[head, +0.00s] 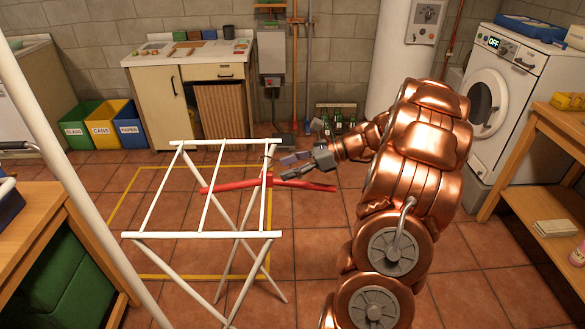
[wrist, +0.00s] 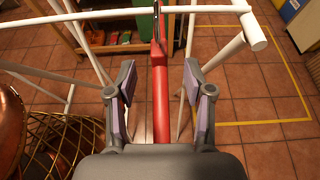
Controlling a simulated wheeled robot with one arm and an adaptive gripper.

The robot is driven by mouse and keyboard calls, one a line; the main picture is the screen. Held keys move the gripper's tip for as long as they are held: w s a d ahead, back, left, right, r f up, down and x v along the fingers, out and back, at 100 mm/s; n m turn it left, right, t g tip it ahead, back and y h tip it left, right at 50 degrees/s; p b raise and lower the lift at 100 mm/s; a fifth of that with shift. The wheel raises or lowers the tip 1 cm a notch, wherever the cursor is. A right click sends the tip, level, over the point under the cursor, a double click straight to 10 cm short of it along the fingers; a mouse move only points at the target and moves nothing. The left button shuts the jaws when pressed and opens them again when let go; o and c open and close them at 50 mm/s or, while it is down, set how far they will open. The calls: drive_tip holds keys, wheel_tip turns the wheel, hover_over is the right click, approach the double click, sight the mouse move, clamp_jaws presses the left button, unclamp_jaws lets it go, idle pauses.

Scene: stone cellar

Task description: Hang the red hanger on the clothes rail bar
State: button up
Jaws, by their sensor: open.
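The red hanger (head: 306,185) spans the right-hand bar of the white clothes rail (head: 205,235) in the head view, with one arm on each side of the bar. In the wrist view the red hanger (wrist: 161,100) runs lengthwise between my fingers. Its dark hook (wrist: 157,22) is at the white bar (wrist: 205,9); I cannot tell how far it wraps over the bar. My gripper (head: 287,167) is open beside the bar. In the wrist view my gripper (wrist: 160,72) has a finger on each side of the hanger, with gaps between.
A wooden table (head: 35,225) stands at the left and a wooden bench (head: 545,195) at the right. Green, yellow and blue bins (head: 105,125) and a cabinet (head: 160,105) line the back. Bottles (head: 337,122) stand behind my gripper. Tiled floor around the rail is clear.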

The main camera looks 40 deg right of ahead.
drive_tip(key=shift+p+x, duration=0.4)
drive_tip(key=shift+x, duration=2.95)
drive_tip(key=shift+c, duration=0.3)
drive_tip(key=shift+s, duration=0.1)
clamp_jaws()
